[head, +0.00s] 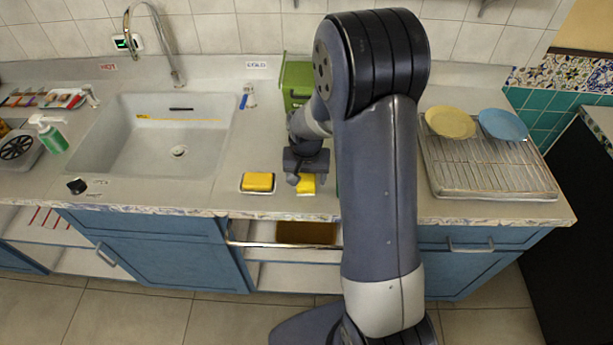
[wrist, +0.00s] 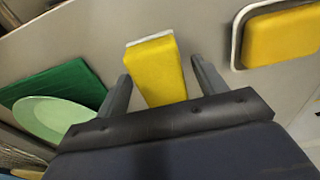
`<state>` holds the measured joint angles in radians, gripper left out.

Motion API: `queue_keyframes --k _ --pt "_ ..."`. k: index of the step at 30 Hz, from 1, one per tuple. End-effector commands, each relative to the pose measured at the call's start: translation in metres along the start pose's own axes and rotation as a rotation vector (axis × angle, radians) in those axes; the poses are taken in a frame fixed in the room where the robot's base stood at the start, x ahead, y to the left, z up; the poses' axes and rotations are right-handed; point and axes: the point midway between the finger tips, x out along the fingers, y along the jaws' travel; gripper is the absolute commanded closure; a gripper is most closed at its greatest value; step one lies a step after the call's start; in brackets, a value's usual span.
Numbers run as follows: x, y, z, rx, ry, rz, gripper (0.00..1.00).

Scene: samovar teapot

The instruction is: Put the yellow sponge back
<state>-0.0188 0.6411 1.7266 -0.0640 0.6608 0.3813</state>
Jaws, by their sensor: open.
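A yellow sponge (head: 306,186) with a pale edge lies on the counter near its front edge, partly hidden by my gripper (head: 306,176). In the wrist view this sponge (wrist: 158,80) lies between the two fingers of my gripper (wrist: 161,68). The fingers are open, one on each side, with visible gaps to it. A second yellow block (head: 258,182) sits in a white dish (head: 243,190) to the left. In the wrist view that block (wrist: 285,36) and its dish (wrist: 236,45) are at the upper right, outside the fingers.
The sink (head: 150,150) is to the left, with a soap bottle (head: 51,138) beside it. A green container (head: 296,82) stands behind my gripper. A drying rack (head: 487,170) holds a yellow plate (head: 450,123) and a blue plate (head: 503,125). A green plate (wrist: 50,118) shows in the wrist view.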

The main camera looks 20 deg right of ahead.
Motion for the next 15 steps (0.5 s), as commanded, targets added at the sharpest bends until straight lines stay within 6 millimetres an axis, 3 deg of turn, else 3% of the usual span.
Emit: queue_keyframes --k 5,15 --pt "-0.022 0.000 -0.001 0.000 0.004 -0.001 0.33" --pt "-0.091 0.000 -0.001 0.000 0.005 -0.002 0.33"
